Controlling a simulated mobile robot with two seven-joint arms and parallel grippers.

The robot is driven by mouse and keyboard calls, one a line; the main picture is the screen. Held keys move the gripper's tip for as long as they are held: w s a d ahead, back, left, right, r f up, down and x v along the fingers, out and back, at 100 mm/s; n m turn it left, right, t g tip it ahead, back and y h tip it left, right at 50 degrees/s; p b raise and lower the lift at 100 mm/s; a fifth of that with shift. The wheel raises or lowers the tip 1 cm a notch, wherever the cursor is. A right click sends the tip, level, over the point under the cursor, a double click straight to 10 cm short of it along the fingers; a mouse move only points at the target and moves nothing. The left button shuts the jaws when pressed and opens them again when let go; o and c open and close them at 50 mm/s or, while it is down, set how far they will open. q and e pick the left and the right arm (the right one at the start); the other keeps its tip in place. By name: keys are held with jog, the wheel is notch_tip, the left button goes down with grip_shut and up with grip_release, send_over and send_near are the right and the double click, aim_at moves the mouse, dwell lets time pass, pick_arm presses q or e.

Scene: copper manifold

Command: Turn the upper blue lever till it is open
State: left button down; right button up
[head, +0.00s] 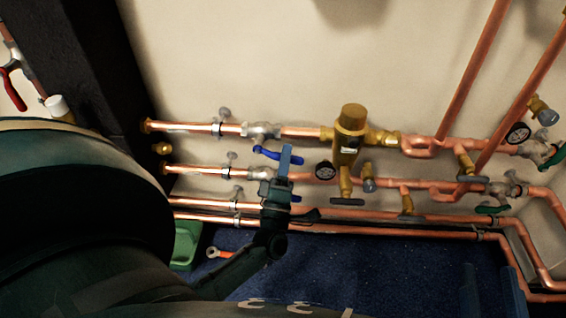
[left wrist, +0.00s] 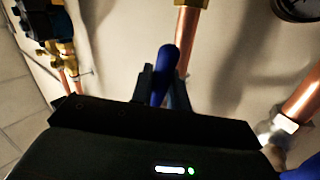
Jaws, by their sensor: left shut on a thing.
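The upper blue lever (head: 266,153) belongs to the silvery valve (head: 262,131) on the top copper pipe. In the head view it runs to the right and slightly down, just below that pipe. My left gripper (head: 285,157) is shut on this lever and hides its middle. In the left wrist view the rounded blue handle (left wrist: 166,68) stands between the two dark fingers of my left gripper (left wrist: 163,72). A lower blue lever (head: 296,198) shows partly behind the gripper.
More copper pipes (head: 400,219) run below. A green box (head: 187,245) is at lower left. Blue floor (head: 370,275) lies open below the pipes.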

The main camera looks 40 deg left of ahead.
pick_arm(q)
jog(key=shift+d+r+n+g+y, duration=0.1)
jog(key=shift+r+n+g+y, duration=0.2)
jog(key=shift+n+y, duration=0.45)
jog(key=shift+r+n+g+y, duration=0.25)
jog(key=shift+n+y, duration=0.2)
jog(key=shift+n, duration=0.6)
jog(key=shift+r+n, duration=0.15)
jog(key=shift+n, duration=0.15)
jog(key=c, duration=1.4)
grip_release()
